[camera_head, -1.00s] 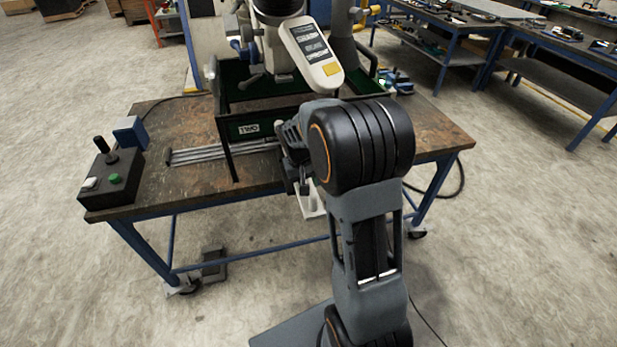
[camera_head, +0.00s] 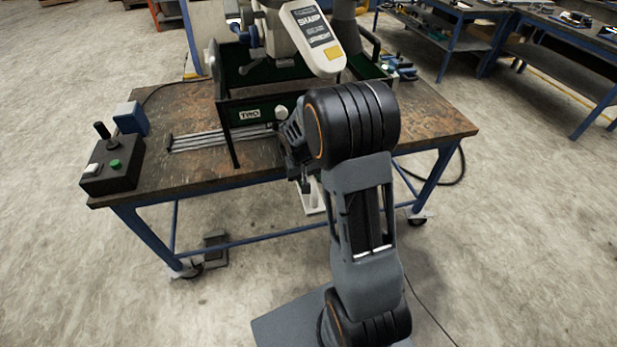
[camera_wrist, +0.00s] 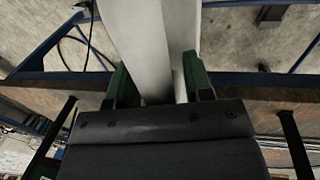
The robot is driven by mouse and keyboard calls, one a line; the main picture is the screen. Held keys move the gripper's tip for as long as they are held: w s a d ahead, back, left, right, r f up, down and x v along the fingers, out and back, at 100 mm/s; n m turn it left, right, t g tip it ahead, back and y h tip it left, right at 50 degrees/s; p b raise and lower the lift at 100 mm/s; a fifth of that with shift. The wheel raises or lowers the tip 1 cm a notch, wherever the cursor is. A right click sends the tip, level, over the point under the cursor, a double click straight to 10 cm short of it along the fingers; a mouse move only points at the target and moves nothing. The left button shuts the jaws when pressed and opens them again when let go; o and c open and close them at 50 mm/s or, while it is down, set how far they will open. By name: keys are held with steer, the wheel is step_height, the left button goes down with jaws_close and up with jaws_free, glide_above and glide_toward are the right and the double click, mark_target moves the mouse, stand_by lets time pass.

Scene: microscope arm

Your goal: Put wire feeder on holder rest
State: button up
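A long pale piece, apparently the wire feeder (camera_wrist: 150,40), runs up between the two green-sided fingers of my gripper (camera_wrist: 160,88) in the wrist view. The fingers sit close on both sides of it. In the head view a white piece (camera_head: 313,197) shows below my gripper (camera_head: 297,170), in front of the table edge; the fingers there are mostly hidden by my arm. The dark green frame marked TRIO (camera_head: 250,114) stands on the table just behind my gripper. I cannot tell which part is the holder rest.
The worn brown table (camera_head: 195,183) has a black button box (camera_head: 112,172) at its left end and thin metal rods (camera_head: 205,139) beside the frame. A white microscope head (camera_head: 313,38) hangs above the frame.

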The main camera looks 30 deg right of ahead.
steer(key=shift+o, duration=0.2)
steer(key=shift+r, duration=0.1)
step_height(320, 180, up, 11)
steer(key=a, duration=0.2)
steer(key=s+a+r+n+t+y, duration=0.1)
steer(key=s+a, duration=0.3)
steer(key=s, duration=0.4)
steer(key=s+a+r+n+t+y, duration=0.1)
steer(key=s+a+r+t, duration=0.1)
steer(key=s, duration=0.6)
steer(key=shift+a+r+t, duration=0.4)
steer(key=shift+a+t, duration=0.1)
steer(key=shift+a, duration=0.35)
steer(key=shift+c, duration=0.3)
